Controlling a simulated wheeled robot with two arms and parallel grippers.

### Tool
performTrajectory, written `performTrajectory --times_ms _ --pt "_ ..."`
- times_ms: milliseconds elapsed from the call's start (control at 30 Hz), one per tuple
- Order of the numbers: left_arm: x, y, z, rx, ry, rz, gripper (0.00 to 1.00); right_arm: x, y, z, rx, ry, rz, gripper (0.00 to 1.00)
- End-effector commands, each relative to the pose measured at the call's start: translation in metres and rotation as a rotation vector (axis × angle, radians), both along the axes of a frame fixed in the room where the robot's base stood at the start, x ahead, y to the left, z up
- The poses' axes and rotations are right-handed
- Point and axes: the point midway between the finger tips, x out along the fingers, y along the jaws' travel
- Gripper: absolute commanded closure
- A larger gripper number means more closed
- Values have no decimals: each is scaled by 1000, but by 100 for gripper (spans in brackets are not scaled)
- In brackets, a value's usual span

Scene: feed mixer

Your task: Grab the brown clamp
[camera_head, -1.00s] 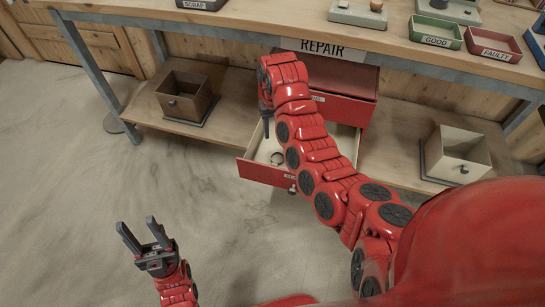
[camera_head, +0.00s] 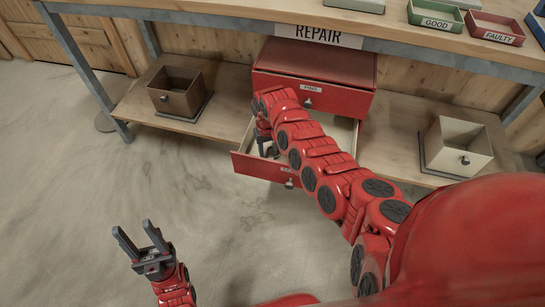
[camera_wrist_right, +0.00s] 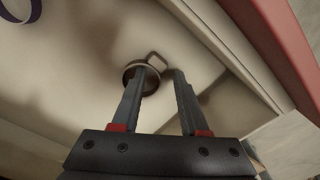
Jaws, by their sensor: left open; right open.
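A small round clamp (camera_wrist_right: 129,74), dark brownish with a loop at one side, lies on the pale floor of the open red drawer (camera_head: 258,167). My right gripper (camera_wrist_right: 165,73) is open over the drawer floor. Its left finger overlaps the clamp in the right wrist view, and the loop shows between the fingertips. I cannot tell whether the finger touches it. In the head view my right gripper (camera_head: 264,142) reaches down into the drawer and largely hides the clamp. My left gripper (camera_head: 135,233) is open and empty above the floor, far from the drawer.
A purple ring (camera_wrist_right: 33,10) shows at the corner of the right wrist view. The red drawer cabinet (camera_head: 330,75) stands under the workbench (camera_head: 240,14). A brown bin (camera_head: 172,101) is on the shelf to the left, a white bin (camera_head: 468,160) to the right. Open floor lies at left.

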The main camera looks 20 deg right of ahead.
Motion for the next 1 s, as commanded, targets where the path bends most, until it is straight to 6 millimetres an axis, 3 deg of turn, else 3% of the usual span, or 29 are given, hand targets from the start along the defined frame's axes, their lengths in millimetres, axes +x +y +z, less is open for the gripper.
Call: performTrajectory --times_ms 233,467,1000 --pt "0 0 -1 0 0 0 50 0 0 -2 0 -2 -1 58" --pt "0 0 -1 0 0 0 50 0 0 -2 0 -1 -1 100" --pt "0 0 0 0 0 0 50 0 0 -1 0 -1 -1 100"
